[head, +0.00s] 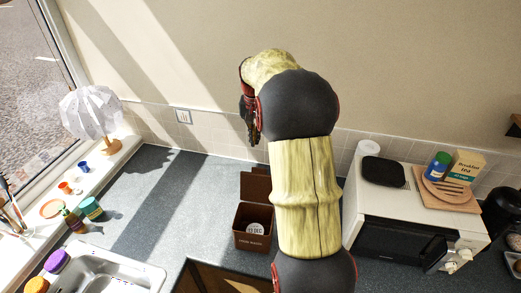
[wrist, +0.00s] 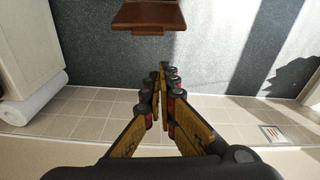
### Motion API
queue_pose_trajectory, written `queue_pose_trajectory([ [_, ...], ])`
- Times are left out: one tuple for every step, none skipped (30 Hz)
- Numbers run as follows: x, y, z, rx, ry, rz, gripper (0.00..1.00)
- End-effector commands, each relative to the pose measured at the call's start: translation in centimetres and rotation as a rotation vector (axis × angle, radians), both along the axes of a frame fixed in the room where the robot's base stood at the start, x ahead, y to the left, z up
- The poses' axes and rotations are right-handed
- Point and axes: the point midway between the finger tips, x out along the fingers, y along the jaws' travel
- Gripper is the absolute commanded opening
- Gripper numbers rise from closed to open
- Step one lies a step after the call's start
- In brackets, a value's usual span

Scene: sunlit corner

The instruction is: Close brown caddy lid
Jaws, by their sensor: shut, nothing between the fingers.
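The brown caddy (head: 253,239) stands on the dark worktop, left of my arm in the head view. Its lid (head: 256,187) is open, raised at the back on the wall side. Something pale with writing shows inside the caddy. In the wrist view the brown lid (wrist: 148,17) is at the top edge, cut off by the frame. My gripper (head: 249,122) is high near the wall, above and behind the lid, partly hidden by my arm. In the wrist view my gripper (wrist: 164,72) has its fingers together, empty, apart from the lid.
A white microwave (head: 400,214) stands right of my arm, bearing a black item and a board with a jar and box. A paper roll (wrist: 34,100) lies beside it. The sink (head: 108,268) is at left. Worktop between sink and caddy is clear. The tiled wall is close behind.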

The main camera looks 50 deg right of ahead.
Motion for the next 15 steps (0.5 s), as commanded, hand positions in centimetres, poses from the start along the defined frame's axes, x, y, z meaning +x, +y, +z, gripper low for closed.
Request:
queue_pose_trajectory([
  [-0.1,-1.4,-0.1,0.008,0.009,-0.024,0.00],
  [-0.2,-2.0,-0.2,0.010,0.011,-0.035,0.00],
  [-0.3,-2.5,-0.5,0.014,0.016,-0.047,0.00],
  [-0.3,-2.9,-0.7,0.015,0.017,-0.054,0.00],
  [-0.4,-3.1,-0.8,0.017,0.019,-0.060,0.00],
  [-0.4,-3.4,-1.0,0.018,0.021,-0.065,0.00],
  [-0.4,-3.5,-1.3,0.018,0.022,-0.067,0.00],
  [-0.4,-3.5,-1.5,0.019,0.022,-0.068,0.00],
  [-0.4,-3.6,-1.9,0.019,0.022,-0.068,0.00],
  [-0.4,-3.6,-2.2,0.019,0.022,-0.068,0.00],
  [-0.4,-3.6,-2.6,0.020,0.023,-0.067,0.00],
  [-0.4,-3.6,-3.2,0.020,0.023,-0.067,0.00],
  [-0.4,-3.6,-3.7,0.020,0.023,-0.067,0.00],
  [-0.4,-3.6,-4.3,0.020,0.024,-0.067,0.00],
  [-0.3,-3.7,-5.0,0.020,0.023,-0.066,0.00],
])
